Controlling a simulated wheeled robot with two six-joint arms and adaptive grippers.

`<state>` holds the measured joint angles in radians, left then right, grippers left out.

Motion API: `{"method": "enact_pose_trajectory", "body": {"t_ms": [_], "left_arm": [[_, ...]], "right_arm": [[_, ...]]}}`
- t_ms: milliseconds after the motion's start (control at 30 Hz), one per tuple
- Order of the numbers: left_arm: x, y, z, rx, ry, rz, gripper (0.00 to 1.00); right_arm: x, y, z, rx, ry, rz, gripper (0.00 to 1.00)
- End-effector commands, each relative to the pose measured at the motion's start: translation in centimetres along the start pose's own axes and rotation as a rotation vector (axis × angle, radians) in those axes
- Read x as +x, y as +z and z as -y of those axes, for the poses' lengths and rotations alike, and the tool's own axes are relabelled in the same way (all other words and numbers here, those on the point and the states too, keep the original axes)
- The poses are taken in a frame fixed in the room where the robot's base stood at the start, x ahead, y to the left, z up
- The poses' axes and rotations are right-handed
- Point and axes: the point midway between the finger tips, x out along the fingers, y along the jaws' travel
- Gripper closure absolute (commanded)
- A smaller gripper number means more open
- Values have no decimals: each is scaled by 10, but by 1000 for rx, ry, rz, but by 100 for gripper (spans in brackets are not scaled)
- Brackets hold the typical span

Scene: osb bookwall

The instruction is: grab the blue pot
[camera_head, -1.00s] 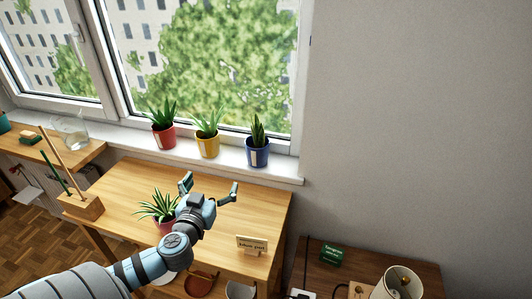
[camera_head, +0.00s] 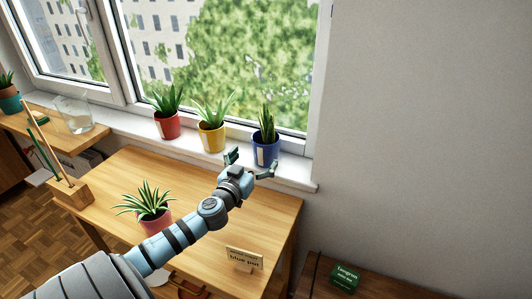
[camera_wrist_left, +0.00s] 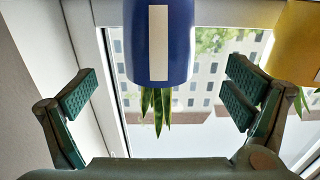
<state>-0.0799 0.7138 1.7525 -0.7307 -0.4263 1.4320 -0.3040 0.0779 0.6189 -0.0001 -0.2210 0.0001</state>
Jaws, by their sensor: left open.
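The blue pot (camera_head: 265,152) holds a dark upright plant and stands on the white windowsill, at the right end of a row of pots. In the left wrist view the blue pot (camera_wrist_left: 158,45) appears upside down, with a pale label on its front, and lies between the two open fingers without touching either. My left gripper (camera_head: 251,162) is open and empty, just in front of the pot. Its green-padded fingers also show in the left wrist view (camera_wrist_left: 158,95). My right gripper is not in view.
A yellow pot (camera_head: 212,138) stands close to the left of the blue one, and a red pot (camera_head: 167,125) farther left. A pink-red potted plant (camera_head: 155,222) sits on the wooden table (camera_head: 270,205) beside my left arm. The window frame rises behind the sill.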

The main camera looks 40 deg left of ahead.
Motion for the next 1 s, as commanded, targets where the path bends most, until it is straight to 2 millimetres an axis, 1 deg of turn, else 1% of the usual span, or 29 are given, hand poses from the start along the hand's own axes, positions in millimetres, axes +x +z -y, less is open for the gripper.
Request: {"method": "enact_pose_trajectory", "body": {"t_ms": [33,100,267,367,400,467,533,700,733,767,1000], "left_arm": [[10,-4,-1,-5,-1,-3,4],[21,-3,0,-3,-1,-1,4],[38,-4,0,-2,-3,-1,4],[58,-7,0,-3,-4,-1,4],[65,-6,0,-2,-4,-1,4],[75,-5,1,-1,-4,-1,4],[80,-4,1,0,-3,-1,4],[81,-4,1,2,-2,0,4],[81,-4,1,1,-2,0,6],[80,-4,1,1,-3,0,10],[80,-4,1,1,-3,0,49]], "right_arm": [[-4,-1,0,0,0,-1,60],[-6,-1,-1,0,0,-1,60],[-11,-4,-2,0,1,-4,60],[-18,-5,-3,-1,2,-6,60],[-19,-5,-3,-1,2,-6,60],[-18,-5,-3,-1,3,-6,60],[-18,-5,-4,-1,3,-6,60],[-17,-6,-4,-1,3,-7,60],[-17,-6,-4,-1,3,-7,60],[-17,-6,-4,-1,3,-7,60],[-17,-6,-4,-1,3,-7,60]]}}
